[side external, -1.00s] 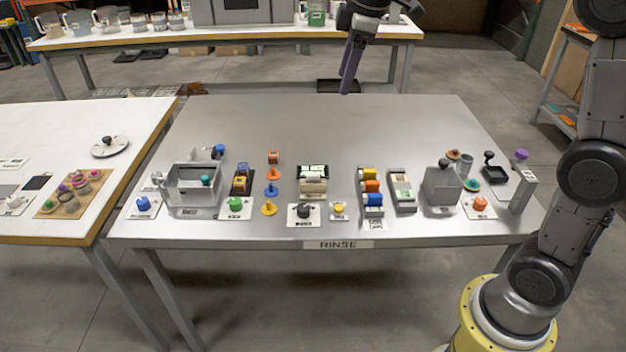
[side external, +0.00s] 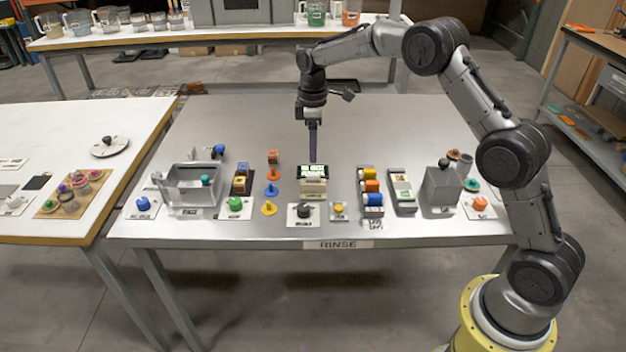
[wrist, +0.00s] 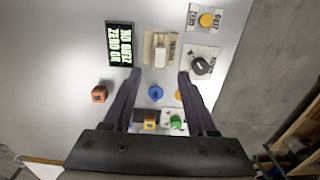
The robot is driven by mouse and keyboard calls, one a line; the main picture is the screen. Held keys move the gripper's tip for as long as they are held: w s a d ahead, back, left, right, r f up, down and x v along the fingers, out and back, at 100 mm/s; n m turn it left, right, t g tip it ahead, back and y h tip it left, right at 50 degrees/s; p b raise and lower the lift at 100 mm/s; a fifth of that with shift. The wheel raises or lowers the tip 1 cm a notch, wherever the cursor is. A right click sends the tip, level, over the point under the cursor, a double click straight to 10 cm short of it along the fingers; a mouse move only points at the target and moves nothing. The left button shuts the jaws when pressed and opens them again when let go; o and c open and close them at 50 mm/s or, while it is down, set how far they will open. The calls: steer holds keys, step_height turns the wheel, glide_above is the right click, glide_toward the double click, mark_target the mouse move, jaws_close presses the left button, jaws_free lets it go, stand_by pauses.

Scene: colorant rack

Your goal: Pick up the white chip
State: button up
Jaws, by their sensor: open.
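A small white block, which looks like the white chip (wrist: 160,55), sits in a beige holder (wrist: 149,50) in the wrist view. In the side view the beige holder (side external: 313,190) stands near the front middle of the steel table, and the chip is too small to make out clearly. My gripper (wrist: 160,74) is open and empty, with its two dark purple fingers apart. In the wrist view the chip lies just beyond the fingertips, between their lines. In the side view my gripper (side external: 313,160) points down, above and behind the holder and display.
A black display (side external: 313,171) is beside the holder. A black knob (side external: 304,211) and yellow button (side external: 339,208) are in front. Orange and blue pieces (side external: 271,189) stand left, and a rack of coloured blocks (side external: 371,186) right. The table's rear is clear.

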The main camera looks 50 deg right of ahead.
mark_target(313, 174)
steer(key=shift+f, duration=3.8)
jaws_close()
